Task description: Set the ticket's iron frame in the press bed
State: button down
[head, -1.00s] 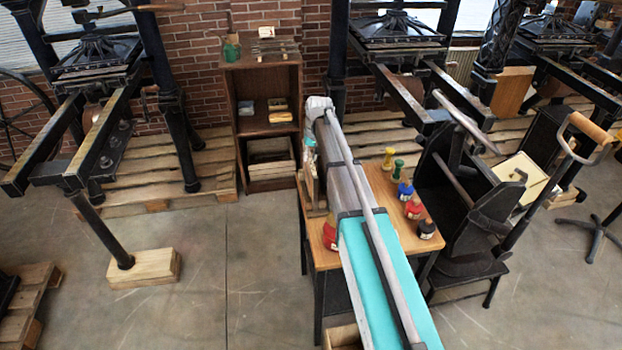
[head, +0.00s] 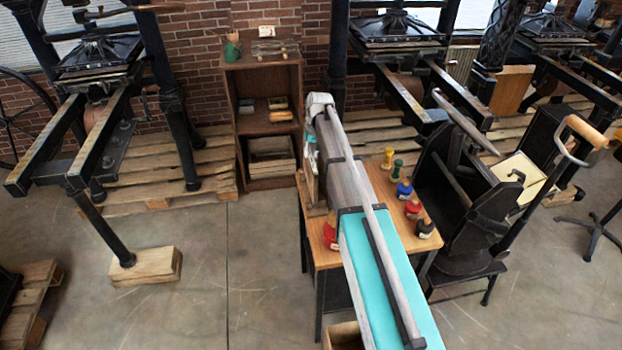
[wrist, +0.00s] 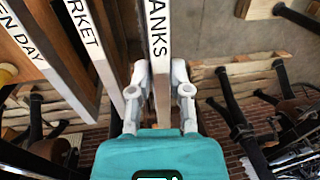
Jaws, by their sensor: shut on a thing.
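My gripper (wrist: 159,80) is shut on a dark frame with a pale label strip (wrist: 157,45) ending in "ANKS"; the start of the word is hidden. The strip runs upward between the two fingers. Two similar frames stand to its left in the wrist view, labelled "MARKET" (wrist: 87,40), partly cut off, and "EN DAY" (wrist: 22,38). In the head view my arm covers most of the gripper and the held frame. A black lever press (head: 470,200) stands right of the table, with a cream panel (head: 521,178). I cannot tell which part is its bed.
The wooden table (head: 372,185) carries several coloured-handled items, including a green one (head: 398,169) and a blue one (head: 404,189). A wooden shelf unit (head: 243,130) stands behind. Large iron presses (head: 100,60) stand on pallets. The floor at left centre (head: 215,270) is clear.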

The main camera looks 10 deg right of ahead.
jog(key=shift+r+p, duration=1.4)
jog(key=shift+r, duration=0.05)
dwell(0.8)
jog(key=shift+r+p, duration=2.45)
jog(key=c, duration=1.2)
grip_release()
grip_shut()
